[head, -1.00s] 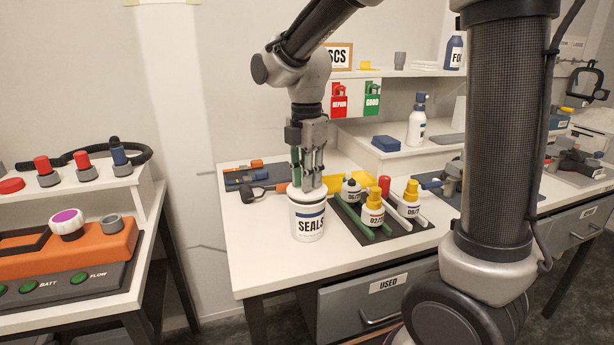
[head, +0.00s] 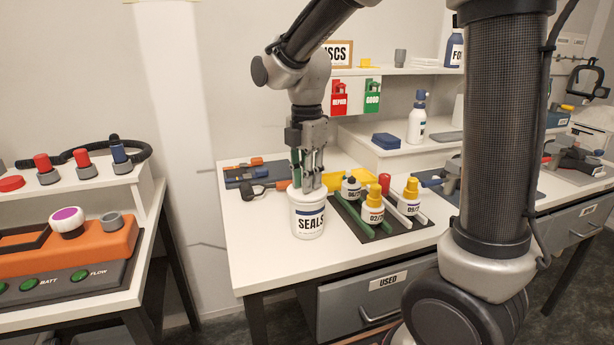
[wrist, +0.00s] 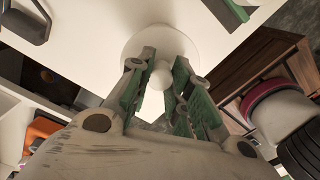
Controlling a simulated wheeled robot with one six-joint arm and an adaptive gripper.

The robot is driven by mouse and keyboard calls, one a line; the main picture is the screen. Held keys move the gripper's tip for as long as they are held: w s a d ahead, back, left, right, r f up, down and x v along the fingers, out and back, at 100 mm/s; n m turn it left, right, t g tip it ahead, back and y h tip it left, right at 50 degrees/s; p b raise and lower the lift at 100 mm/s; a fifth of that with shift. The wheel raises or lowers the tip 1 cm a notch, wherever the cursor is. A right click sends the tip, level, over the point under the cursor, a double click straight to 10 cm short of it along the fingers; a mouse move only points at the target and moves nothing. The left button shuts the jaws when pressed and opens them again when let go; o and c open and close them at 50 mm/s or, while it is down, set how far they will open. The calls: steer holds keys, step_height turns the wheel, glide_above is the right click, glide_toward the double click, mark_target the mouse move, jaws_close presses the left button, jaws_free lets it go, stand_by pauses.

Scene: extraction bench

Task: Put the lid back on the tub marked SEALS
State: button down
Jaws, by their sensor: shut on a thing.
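The white tub marked SEALS (head: 308,222) stands upright near the front left of the bench, its label facing out. The white round lid (head: 293,188) is at its top. In the wrist view the lid (wrist: 140,45) is a pale disc with a round knob (wrist: 162,75). My gripper (head: 308,184) points straight down over the tub and is shut on the lid's knob, with green finger pads on either side in the wrist view (wrist: 160,88). The lid looks level on the rim; I cannot tell whether it is fully seated. The fingers hide part of the lid.
A dark mat (head: 390,232) with yellow-capped bottles (head: 373,212) and green rails is close to the tub's right. A black-headed tool (head: 258,190) lies behind left. The bench (head: 262,240) is clear to the tub's left. A separate bench with an orange unit (head: 100,250) stands far left.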

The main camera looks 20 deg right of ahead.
steer(key=c, duration=1.2)
jaws_free()
steer(key=shift+c, duration=0.2)
steer(key=shift+r, duration=3.45)
